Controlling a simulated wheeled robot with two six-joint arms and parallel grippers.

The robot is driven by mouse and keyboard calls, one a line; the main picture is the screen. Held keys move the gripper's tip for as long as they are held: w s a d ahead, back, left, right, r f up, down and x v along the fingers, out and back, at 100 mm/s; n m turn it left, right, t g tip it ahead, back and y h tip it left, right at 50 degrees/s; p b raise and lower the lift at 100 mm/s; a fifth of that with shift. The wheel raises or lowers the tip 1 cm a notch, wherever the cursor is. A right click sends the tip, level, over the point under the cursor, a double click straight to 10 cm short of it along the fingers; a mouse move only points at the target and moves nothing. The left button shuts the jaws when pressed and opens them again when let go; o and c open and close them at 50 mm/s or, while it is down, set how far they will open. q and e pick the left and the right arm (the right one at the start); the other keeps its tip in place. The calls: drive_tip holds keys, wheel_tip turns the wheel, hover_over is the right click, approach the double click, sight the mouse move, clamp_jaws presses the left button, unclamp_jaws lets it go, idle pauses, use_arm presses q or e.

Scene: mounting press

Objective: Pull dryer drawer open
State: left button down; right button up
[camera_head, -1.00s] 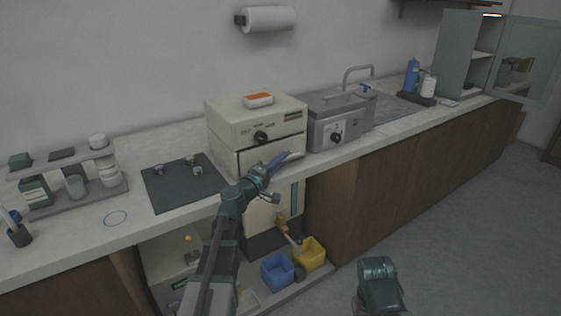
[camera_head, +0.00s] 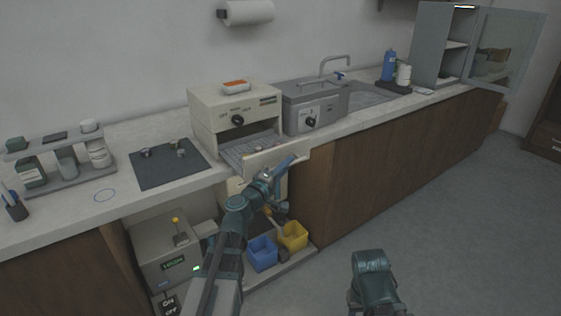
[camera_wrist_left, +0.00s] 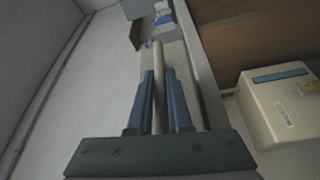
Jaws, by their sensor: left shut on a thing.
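The dryer (camera_head: 234,110) is a cream box on the counter with a dark knob on its front. Its drawer (camera_head: 250,146) is pulled out toward me, and a grey rack shows inside. My left gripper (camera_head: 283,171) is at the drawer's front. In the left wrist view, my left gripper's blue fingers (camera_wrist_left: 159,100) are closed on both sides of the pale bar-like drawer handle (camera_wrist_left: 158,62). My right arm (camera_head: 372,280) shows at the lower right, but its fingertips are not visible.
A grey bath with a lid (camera_head: 314,108) stands right of the dryer, near the sink (camera_head: 368,97). A dark mat (camera_head: 170,165) lies to the left. Blue (camera_head: 262,254) and yellow (camera_head: 293,236) bins sit below the counter. An orange-and-white item (camera_head: 235,86) lies on the dryer.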

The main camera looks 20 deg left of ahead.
use_arm(q)
drive_tip(key=shift+s+d, duration=0.1)
drive_tip(key=shift+s, duration=0.05)
drive_tip(key=c, duration=0.8)
unclamp_jaws()
drive_tip(key=shift+c, duration=0.2)
